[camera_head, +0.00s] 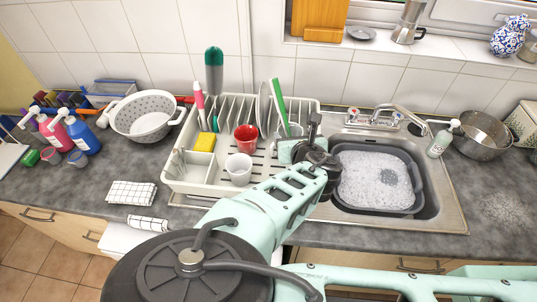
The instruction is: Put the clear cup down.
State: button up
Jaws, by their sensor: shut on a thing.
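My gripper (293,147) is over the right end of the white dish rack (185,186), just left of the sink. It is shut on the clear cup (289,130), which shows only faintly beside the fingers. My wrist and the gripper hide much of the cup. I cannot tell whether the cup touches the rack. A red cup (245,138) and a whitish cup (239,169) stand in the rack to the left of my gripper.
The rack also holds a yellow sponge (205,141), plates (264,106) and upright utensils. The sink holds a grey basin (405,211) of suds, with a faucet (385,117) behind. A colander (146,116) and bottles (80,134) stand left. A metal pot (482,138) stands right.

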notch_tip(320, 180, down, 10)
jog(key=b, duration=0.7)
jog(key=shift+f, duration=0.15)
jog(key=o, duration=1)
jog(key=shift+o, duration=0.2)
